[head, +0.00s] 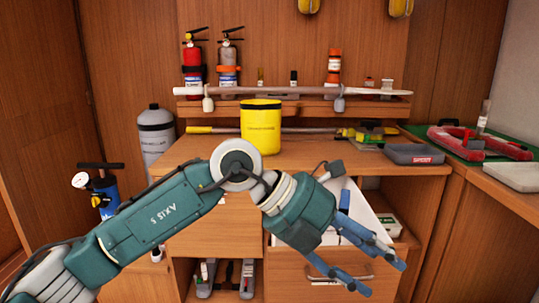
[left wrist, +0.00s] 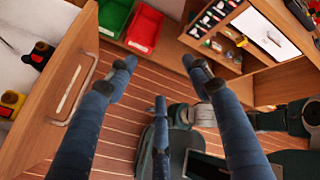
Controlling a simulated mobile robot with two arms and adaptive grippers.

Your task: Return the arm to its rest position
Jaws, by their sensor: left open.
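My left arm comes in from the left across the head view. Its gripper (head: 384,276) is open, with its blue fingers spread and nothing between them, in front of the wooden drawer front (head: 290,275). In the left wrist view the gripper (left wrist: 159,64) is also open and empty, pointing over the slatted wooden floor (left wrist: 110,150). The drawer's handle (left wrist: 72,88) lies to the left of the fingers there, apart from them. My right gripper shows in neither view.
The pulled-out drawer (head: 355,200) stands close behind my gripper. A yellow canister (head: 261,128) stands on the wooden counter (head: 190,150). A grey cylinder (head: 156,135) and blue pump (head: 104,190) stand left. Green (left wrist: 112,14) and red (left wrist: 145,27) bins sit beyond the fingers.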

